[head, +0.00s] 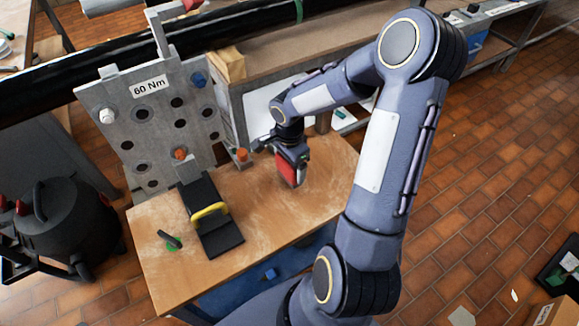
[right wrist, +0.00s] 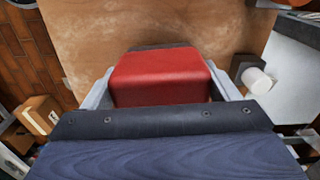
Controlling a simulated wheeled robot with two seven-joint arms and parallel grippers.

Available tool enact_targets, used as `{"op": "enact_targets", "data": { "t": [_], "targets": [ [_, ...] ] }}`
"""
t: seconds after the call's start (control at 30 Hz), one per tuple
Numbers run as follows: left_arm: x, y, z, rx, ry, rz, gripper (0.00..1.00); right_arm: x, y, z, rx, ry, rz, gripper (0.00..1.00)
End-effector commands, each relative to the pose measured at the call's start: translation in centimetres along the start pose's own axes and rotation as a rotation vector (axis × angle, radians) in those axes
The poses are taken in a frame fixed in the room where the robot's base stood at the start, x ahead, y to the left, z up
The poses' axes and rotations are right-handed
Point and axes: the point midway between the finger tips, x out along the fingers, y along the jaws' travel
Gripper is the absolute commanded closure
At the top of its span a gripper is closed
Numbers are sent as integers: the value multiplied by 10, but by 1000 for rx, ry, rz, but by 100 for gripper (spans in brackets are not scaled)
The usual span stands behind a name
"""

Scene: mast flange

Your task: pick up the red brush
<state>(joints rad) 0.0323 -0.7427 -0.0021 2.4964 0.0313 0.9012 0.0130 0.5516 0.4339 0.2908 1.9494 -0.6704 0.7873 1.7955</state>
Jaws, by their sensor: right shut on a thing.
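The red brush (head: 288,170) is at the right part of the small wooden table in the head view. My right gripper (head: 292,166) comes down on it from above and is shut on it. In the right wrist view the brush's red block (right wrist: 160,76) fills the space between the two pale fingers of my right gripper (right wrist: 165,88). A dark strip shows along its far edge. Whether the brush touches the table top is hard to tell. My left gripper is not in view.
The wooden table (head: 262,205) carries a black holder with a yellow handle (head: 209,212), a small green-and-black item (head: 170,241) and an orange-topped piece (head: 241,155). A grey flange plate (head: 150,120) marked 60 Nm stands behind. A black canister (head: 62,225) stands at left.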

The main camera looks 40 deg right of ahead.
Motion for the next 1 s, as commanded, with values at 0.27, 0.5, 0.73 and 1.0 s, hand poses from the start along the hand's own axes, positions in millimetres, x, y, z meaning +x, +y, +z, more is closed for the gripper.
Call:
{"op": "enact_targets", "data": {
  "t": [0.27, 0.5, 0.73, 1.0],
  "targets": [
    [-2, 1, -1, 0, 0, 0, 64, -57, 24, 26, -5, 3, -8, 44],
    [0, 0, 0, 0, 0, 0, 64, -89, 60, 65, -6, 1, -5, 44],
    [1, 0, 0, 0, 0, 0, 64, -105, 86, 91, -3, 0, -3, 44],
    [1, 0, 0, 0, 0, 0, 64, -111, 96, 102, -1, 0, -1, 44]
  ]
}}
